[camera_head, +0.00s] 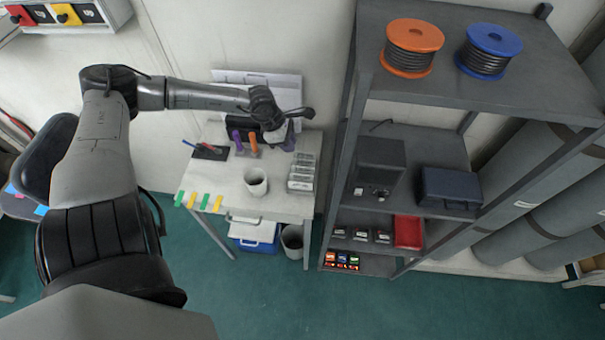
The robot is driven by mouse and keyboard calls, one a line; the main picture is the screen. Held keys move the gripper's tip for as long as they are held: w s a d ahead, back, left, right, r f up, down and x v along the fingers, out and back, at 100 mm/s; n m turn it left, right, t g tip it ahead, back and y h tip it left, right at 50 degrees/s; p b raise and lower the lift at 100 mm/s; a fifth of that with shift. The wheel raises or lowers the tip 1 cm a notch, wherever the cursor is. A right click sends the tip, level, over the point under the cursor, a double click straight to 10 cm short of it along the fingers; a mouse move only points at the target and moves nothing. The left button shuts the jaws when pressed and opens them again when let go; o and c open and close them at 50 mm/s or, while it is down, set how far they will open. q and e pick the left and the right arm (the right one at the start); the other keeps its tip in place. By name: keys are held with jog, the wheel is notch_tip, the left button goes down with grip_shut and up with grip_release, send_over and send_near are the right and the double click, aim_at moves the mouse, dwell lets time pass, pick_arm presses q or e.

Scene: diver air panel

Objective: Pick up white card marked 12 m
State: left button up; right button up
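My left gripper (280,116) is above the back of a small white table (228,182), near the wall. Its fingers are small and dark here, and I cannot tell whether they are open or shut. A pale piece (275,134) shows just under it; I cannot tell what it is. A rack of whitish cards or boxes (302,172) stands at the table's right side, in front of and below the gripper. No 12 m marking is readable, so I cannot single out that card. My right gripper is not in view.
A white cup (256,182) stands mid-table. Purple and orange-handled tools (253,142) and a dark pad (211,152) are behind it. Coloured strips (205,201) line the front left edge. A grey shelf unit (345,150) rises close to the right. A bin (292,238) stands below.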

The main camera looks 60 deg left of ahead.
aim_at(303, 168)
pick_arm(q)
jog(key=b+x, duration=0.1)
jog(key=x, duration=0.6)
jog(key=shift+w+d+f, duration=0.15)
jog(key=shift+d+f, duration=0.1)
jog(key=shift+f, duration=0.05)
jog(key=x, duration=0.4)
jog(key=shift+s+a+f, duration=0.15)
jog(key=shift+s+f, duration=0.15)
jog(key=shift+s, duration=0.05)
jog(key=shift+w+f, duration=0.2)
jog(key=shift+f, duration=0.3)
grip_shut()
